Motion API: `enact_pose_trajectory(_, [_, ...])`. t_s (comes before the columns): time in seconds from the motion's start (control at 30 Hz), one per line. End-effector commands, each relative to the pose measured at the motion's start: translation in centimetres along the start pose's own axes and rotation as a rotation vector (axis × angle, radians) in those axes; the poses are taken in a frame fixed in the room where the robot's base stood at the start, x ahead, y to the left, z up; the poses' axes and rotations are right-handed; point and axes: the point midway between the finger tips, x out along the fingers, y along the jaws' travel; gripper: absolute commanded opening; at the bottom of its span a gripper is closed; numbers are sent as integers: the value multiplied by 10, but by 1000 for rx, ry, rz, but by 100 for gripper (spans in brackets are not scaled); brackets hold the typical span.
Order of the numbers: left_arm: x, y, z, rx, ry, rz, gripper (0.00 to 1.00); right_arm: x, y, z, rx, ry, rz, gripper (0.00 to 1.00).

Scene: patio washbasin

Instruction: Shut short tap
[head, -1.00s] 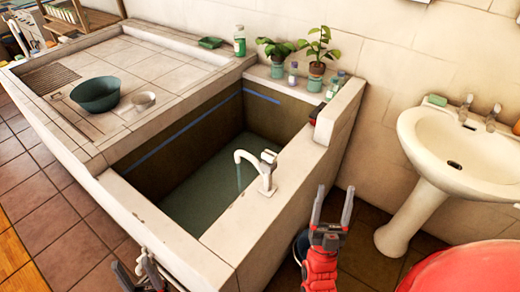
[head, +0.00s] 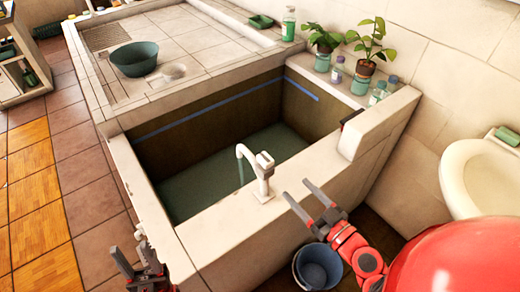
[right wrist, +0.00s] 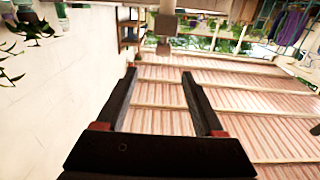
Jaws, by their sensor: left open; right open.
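The short white tap (head: 262,175) stands on the near rim of the water-filled basin (head: 185,245). Its curved spout points left and a stream of water runs from it. A blocky lever sits on top of its body. My right gripper (head: 296,188) is open and empty, just right of the tap and apart from it. In the right wrist view its two fingers (right wrist: 160,74) are spread with nothing between them; a pale blocky shape beyond them may be the tap. My left gripper (head: 130,251) is open and empty at the lower left, outside the basin's near corner.
A blue bucket (head: 317,267) stands on the floor below my right arm. Potted plants (head: 366,50) and small bottles line the back ledge. A green bowl (head: 134,59) sits on the tiled counter. A white washbasin (head: 470,175) is at the right.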

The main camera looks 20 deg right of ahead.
Motion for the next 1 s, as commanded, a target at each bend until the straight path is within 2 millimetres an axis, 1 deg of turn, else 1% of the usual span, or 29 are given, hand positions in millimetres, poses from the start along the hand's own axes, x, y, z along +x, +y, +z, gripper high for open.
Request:
enact_pose_trajectory(0.1, [1, 0, 0, 0, 0, 0, 50, 3, -6, -1, -7, -2, -20, 70])
enact_pose_trajectory(0.27, [4, 0, -1, 0, 0, 0, 50, 15, -6, -2, -2, -2, -23, 70])
enact_pose_trajectory(0.67, [18, -1, -3, 0, 0, 0, 50, 58, -6, -3, -6, 0, -18, 70])
enact_pose_trajectory(1.0, [39, -2, -6, 0, 0, 0, 50, 100, -5, -6, -6, 1, -16, 70])
